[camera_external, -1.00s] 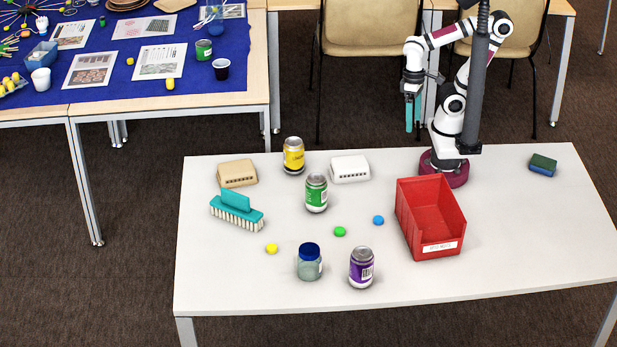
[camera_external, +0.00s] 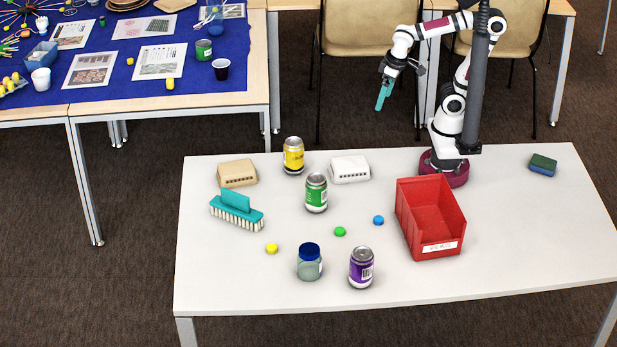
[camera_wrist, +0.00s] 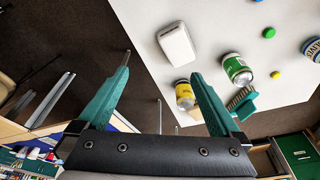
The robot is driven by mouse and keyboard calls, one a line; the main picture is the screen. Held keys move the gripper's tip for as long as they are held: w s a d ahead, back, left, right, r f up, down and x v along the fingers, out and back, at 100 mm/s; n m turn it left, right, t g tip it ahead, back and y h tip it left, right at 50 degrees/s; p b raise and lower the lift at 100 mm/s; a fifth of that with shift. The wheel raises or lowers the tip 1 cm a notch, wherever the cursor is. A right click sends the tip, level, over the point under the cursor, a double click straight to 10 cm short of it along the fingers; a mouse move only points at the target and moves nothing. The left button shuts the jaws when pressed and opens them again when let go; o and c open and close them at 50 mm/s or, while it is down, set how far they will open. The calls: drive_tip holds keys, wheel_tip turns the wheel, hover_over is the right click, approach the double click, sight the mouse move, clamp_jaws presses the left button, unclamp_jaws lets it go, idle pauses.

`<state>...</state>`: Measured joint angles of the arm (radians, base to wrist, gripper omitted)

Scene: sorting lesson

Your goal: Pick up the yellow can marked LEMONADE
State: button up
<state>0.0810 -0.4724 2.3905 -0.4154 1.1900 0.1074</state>
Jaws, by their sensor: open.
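The yellow can (camera_external: 293,156) stands upright near the back edge of the white table, between a tan box and a white box. My gripper (camera_external: 382,96) is raised above and behind the table, to the right of the yellow can and well apart from it. In the wrist view, my gripper (camera_wrist: 162,75) is open with nothing between its teal fingers. The yellow can also shows there (camera_wrist: 185,95), just left of the right fingertip. Its lettering is too small to read.
A green can (camera_external: 316,193) stands in front of the yellow can. The white box (camera_external: 350,169) and tan box (camera_external: 238,173) flank it. A teal brush (camera_external: 237,212), blue-lidded jar (camera_external: 309,265), purple can (camera_external: 361,268) and red bin (camera_external: 430,215) stand on the table (camera_external: 520,240).

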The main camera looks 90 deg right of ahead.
sight(285, 153)
drive_tip(key=w+d+r+n+t+h, duration=0.15)
drive_tip(key=w+d+t, duration=0.25)
drive_tip(key=w, duration=0.5)
drive_tip(key=w+d+n+t, duration=0.2)
drive_tip(key=w+d+t, duration=0.2)
drive_tip(key=w, duration=0.6)
drive_tip(key=w+a+n+t+y, duration=0.3)
drive_tip(key=w+a+n+y, duration=0.1)
drive_tip(key=w+a+y, duration=0.1)
wheel_tip(285, 153, down, 19)
drive_tip(key=shift+y, duration=0.25)
drive_tip(key=x, duration=0.7)
drive_tip(key=shift+a+f, duration=0.4)
drive_tip(key=shift+f, duration=0.1)
drive_tip(key=c, duration=1.1)
drive_tip(key=shift+r, duration=0.1)
drive_tip(key=shift+c, duration=0.2)
